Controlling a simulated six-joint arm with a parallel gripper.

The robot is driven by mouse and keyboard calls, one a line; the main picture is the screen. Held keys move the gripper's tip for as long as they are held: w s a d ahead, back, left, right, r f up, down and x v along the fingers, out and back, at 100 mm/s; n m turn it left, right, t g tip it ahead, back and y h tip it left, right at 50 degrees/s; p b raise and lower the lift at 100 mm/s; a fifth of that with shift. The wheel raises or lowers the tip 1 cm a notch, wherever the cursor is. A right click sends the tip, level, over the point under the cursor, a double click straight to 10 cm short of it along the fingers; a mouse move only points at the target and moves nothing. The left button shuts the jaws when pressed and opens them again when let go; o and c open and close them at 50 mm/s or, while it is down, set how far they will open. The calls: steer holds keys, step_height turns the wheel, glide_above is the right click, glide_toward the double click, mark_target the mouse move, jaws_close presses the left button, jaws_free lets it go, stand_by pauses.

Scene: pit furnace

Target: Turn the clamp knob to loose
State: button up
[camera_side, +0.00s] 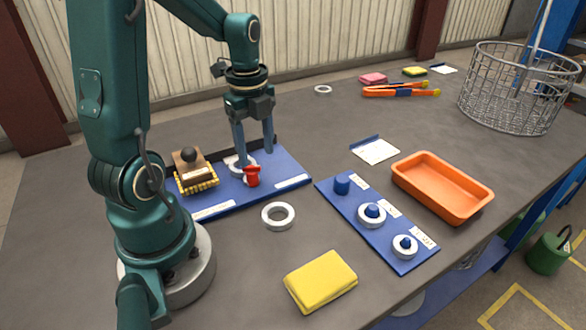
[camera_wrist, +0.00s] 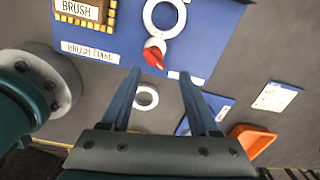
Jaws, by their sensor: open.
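The clamp knob (camera_side: 252,177) is red with a pale round base and sits on a blue board (camera_side: 285,177). In the wrist view the knob (camera_wrist: 155,57) is near the top middle, beside a white ring (camera_wrist: 148,17) on the same board. Its red handle points down and slightly right there. My gripper (camera_side: 254,150) is open and empty, pointing down above the knob and ring. In the wrist view the two fingers of my gripper (camera_wrist: 160,73) are wide apart, with the knob just beyond the tips. I cannot tell whether a finger touches anything.
A brush (camera_side: 189,160) stands on the board's left part. A loose white ring (camera_side: 265,218), yellow cloth (camera_side: 320,281), blue peg board (camera_side: 380,229) and orange tray (camera_side: 442,187) lie to the right and front. A wire basket (camera_side: 518,88) and orange tongs (camera_side: 400,91) are at the back.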

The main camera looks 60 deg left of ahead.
mark_target(251, 166)
steer(key=shift+s+a+f+n, duration=0.4)
steer(key=shift+s+a+f, duration=0.1)
steer(key=shift+f, duration=2.6)
jaws_close()
